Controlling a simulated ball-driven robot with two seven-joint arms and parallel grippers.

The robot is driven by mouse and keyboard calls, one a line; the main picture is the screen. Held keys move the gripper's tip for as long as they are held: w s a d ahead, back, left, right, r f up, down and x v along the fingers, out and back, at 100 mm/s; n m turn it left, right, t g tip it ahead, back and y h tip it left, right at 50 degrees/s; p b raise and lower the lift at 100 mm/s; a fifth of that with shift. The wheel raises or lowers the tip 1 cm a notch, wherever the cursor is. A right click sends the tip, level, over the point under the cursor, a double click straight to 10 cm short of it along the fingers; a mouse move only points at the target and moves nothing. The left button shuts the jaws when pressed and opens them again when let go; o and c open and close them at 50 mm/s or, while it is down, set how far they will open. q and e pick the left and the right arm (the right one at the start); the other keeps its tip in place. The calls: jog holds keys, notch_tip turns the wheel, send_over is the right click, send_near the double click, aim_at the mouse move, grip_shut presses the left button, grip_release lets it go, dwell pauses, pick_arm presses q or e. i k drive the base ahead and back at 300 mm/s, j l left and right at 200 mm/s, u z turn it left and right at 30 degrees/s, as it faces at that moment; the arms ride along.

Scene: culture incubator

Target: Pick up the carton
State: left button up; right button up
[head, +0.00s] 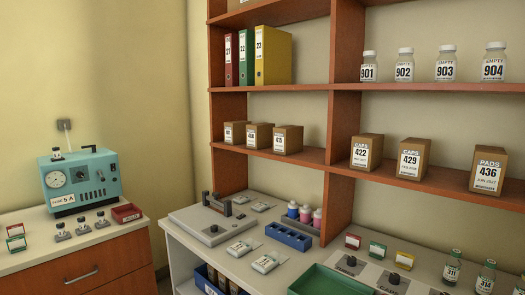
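Several brown cardboard cartons with white labels stand upright on the middle shelf. On the right are carton 422 (366,152), carton 429 (413,158) and carton 436 (488,169). On the left, three smaller cartons stand close together: a left one (235,134), a middle one (259,137) and a right one (288,139). Their labels are too small to read surely. The frame does not show which carton is meant. Neither of my grippers is in view.
The shelf (310,155) has an upright divider (343,100) between the carton groups. Binders (272,56) and bottles (446,64) stand above. The bench below holds a grey device (213,228), a blue rack (288,236) and a green tray (330,282). A teal instrument (80,178) stands left.

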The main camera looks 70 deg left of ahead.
aim_at(235, 132)
jog(key=u, duration=2.4)
jog(key=z, duration=0.4)
jog(key=i+j+z, duration=0.1)
jog(key=j+z, duration=0.15)
jog(key=z, duration=0.15)
jog(key=j+z, duration=0.4)
jog(key=i+j+z, duration=0.1)
jog(key=j+z, duration=0.15)
jog(key=z, duration=0.15)
